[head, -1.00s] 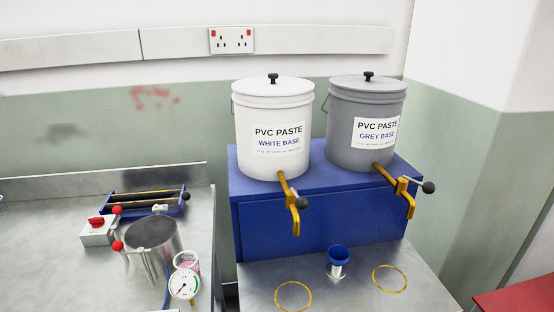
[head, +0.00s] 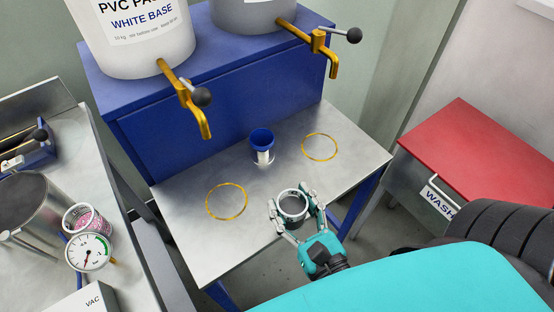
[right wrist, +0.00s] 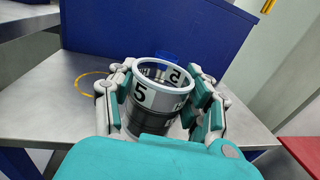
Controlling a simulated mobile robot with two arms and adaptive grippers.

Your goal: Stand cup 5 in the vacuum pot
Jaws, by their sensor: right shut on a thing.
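Cup 5 (right wrist: 150,100) has a pale rim, a white band marked "5" and a dark lower part. My right gripper (head: 292,212) is shut on it and holds it upright at the front edge of the steel bench; I cannot tell its exact height. In the right wrist view the fingers (right wrist: 162,105) close on the cup from both sides. The vacuum pot (head: 28,212) is a metal cylinder with a dark grey round top at the far left, well away from the cup. I cannot tell whether that top is a lid or the inside. My left gripper is out of view.
A pressure gauge (head: 88,252) and a cup with pink contents (head: 84,219) stand right of the pot. A blue funnel-topped cup (head: 262,145) stands on the steel bench (head: 180,250) between two yellow rings. Brass taps (head: 195,105) overhang it. A red-lidded wash bin (head: 465,150) is at right.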

